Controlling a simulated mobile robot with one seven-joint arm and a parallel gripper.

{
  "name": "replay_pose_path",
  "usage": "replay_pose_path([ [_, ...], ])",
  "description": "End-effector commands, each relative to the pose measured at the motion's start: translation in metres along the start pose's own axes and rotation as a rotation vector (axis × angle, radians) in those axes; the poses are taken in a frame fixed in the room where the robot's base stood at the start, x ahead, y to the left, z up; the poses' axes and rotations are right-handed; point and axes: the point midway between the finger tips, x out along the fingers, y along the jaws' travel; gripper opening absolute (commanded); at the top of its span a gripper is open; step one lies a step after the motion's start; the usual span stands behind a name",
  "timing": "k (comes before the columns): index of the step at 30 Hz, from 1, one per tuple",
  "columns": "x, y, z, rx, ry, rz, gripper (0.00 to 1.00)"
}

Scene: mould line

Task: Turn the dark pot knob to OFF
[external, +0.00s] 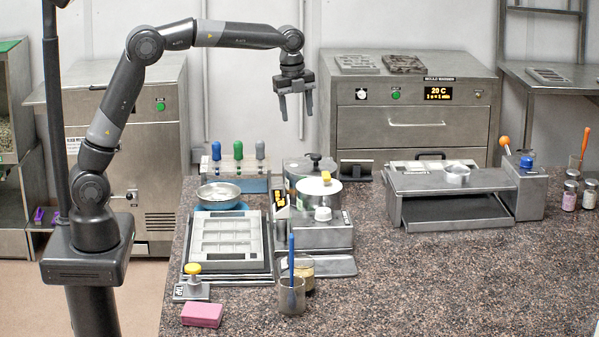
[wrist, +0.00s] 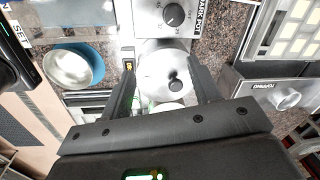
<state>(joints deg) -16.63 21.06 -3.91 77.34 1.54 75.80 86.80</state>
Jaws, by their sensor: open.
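The dark pot knob (wrist: 174,15) is a round black dial on a pale metal box (wrist: 150,15) at the top of the wrist view. A label reading DARK POT (wrist: 200,15) is beside it. Its pointer setting is too small to read. Below the dial in that view is a round pot lid (wrist: 160,70) with a black handle (wrist: 176,86). My gripper (wrist: 162,68) is open and empty, its fingers either side of the lid in the picture, with the dial beyond their tips. In the external view my gripper (external: 296,113) hangs high above the pots; the dial cannot be made out there.
A yellow-knobbed pot (external: 319,192) and a black-handled lid (external: 314,160) stand close together. A dropper rack (external: 235,185), a bowl (external: 218,193) and a mould tray (external: 226,237) are to the left. The counter's right front (external: 450,290) is clear.

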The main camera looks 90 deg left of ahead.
Motion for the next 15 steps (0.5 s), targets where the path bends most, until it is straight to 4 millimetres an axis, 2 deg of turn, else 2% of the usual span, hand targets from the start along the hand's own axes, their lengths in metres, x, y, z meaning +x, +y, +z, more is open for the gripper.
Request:
replay_pose_path([
  [1,0.01,-0.012,0.006,0.035,0.001,0.015,0.57],
  [3,0.02,-0.024,0.012,0.087,0.004,0.029,0.57],
  [6,0.029,-0.035,0.019,0.138,0.007,0.043,0.57],
  [11,0.038,-0.041,0.022,0.17,0.01,0.051,0.57],
  [15,0.054,-0.039,0.022,0.172,0.01,0.054,0.57],
])
